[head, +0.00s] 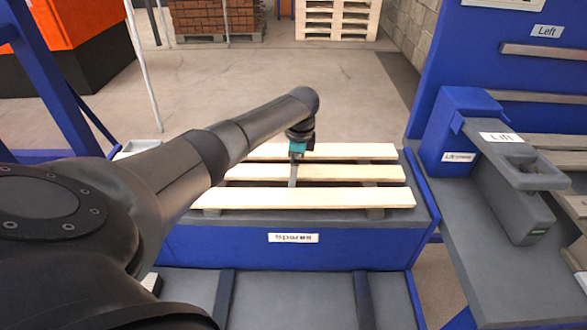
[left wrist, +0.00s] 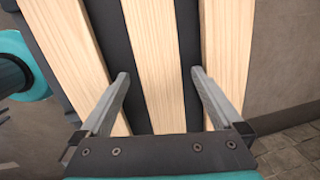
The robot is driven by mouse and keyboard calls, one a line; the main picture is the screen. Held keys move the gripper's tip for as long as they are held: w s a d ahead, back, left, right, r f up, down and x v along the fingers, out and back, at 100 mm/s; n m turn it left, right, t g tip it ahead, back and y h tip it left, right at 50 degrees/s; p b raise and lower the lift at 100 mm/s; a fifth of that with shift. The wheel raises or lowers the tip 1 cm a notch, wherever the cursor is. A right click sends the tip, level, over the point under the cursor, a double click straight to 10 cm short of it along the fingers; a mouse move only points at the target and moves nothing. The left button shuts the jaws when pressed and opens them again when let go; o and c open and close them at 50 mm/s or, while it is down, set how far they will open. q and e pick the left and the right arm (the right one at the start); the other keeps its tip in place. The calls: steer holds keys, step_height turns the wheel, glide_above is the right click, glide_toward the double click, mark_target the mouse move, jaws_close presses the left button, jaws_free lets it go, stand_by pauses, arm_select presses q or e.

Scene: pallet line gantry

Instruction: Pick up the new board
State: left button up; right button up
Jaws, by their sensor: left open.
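Three pale wooden boards lie side by side on a blue stand with a dark top (head: 300,245) in the head view. They are the far board (head: 350,151), the middle board (head: 345,173) and the near board (head: 310,197). My left gripper (head: 293,178) points down over the middle board. In the left wrist view my left gripper (left wrist: 160,76) is open, with one finger on each side of the middle board (left wrist: 158,50). Nothing is clamped between the fingers, and their exact height against the board is unclear. My right gripper is out of view.
A blue panel (head: 500,70) rises behind. Wooden pallets (head: 335,18) and a brick stack (head: 215,18) stand at the back. The floor between is clear.

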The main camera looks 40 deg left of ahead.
arm_select(q)
jaws_close()
stand_by(0.8)
steer(key=shift+r, duration=0.15)
step_height(320, 180, up, 20)
steer(key=p, duration=0.4)
steer(key=shift+p, duration=0.35)
